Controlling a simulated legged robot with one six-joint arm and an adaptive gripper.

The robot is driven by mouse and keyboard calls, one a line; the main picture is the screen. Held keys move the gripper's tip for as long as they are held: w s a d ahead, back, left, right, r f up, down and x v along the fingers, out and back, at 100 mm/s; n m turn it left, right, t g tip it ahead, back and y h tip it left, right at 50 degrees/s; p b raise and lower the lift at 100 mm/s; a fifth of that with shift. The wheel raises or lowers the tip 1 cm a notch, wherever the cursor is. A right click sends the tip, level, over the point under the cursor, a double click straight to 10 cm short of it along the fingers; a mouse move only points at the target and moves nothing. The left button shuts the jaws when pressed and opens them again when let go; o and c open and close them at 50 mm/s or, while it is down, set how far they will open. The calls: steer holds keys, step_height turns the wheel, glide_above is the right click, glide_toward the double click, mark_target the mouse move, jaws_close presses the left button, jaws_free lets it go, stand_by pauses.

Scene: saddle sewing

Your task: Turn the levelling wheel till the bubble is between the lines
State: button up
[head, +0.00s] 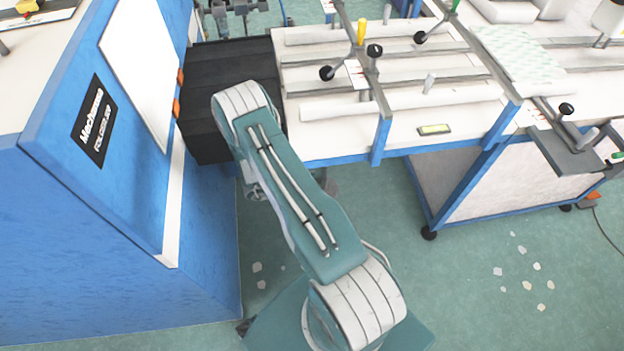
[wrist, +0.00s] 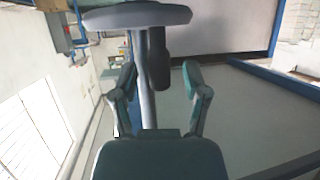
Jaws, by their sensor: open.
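The spirit level (head: 434,129), a small dark frame with a yellow-green vial, lies on the white table top near its front edge. Its bubble and lines are too small to read. In the wrist view, a grey disc that looks like the levelling wheel (wrist: 137,16) is seen nearly edge-on at the top. A grey stem and a dark knob or handle hang below it. My gripper (wrist: 160,75) is open, with one finger on each side of the stem and handle. I cannot tell if either finger touches. In the head view my arm hides most of the gripper.
A blue and white machine (head: 105,200) stands close on the left, with a black ribbed part (head: 228,75) beside it. The table (head: 330,145) carries rails and knobbed clamps. A blue-framed cart (head: 520,180) stands at right. Green floor with paper scraps is open at lower right.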

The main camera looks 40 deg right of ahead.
jaws_close()
steer(key=shift+s+a+n+t, duration=0.1)
steer(key=shift+s+n+t, duration=0.05)
steer(key=shift+n+t, duration=0.25)
stand_by(0.4)
steer(key=shift+s+a+n+t+h, duration=0.15)
steer(key=shift+s+n+t, duration=0.05)
steer(key=shift+n+t, duration=0.45)
steer(key=shift+s+a+n+t+h, duration=0.1)
steer(key=shift+s+n+t+h, duration=0.05)
steer(key=shift+n+t, duration=0.45)
steer(key=shift+s+a+n+t, duration=0.1)
steer(key=shift+s+n+t, duration=0.1)
steer(key=shift+n+t, duration=0.55)
steer(key=shift+s+a+n+t, duration=0.1)
steer(key=shift+s+n+t, duration=0.1)
steer(key=shift+n+t, duration=0.45)
steer(key=shift+t, duration=0.45)
jaws_free()
steer(key=shift+d, duration=0.1)
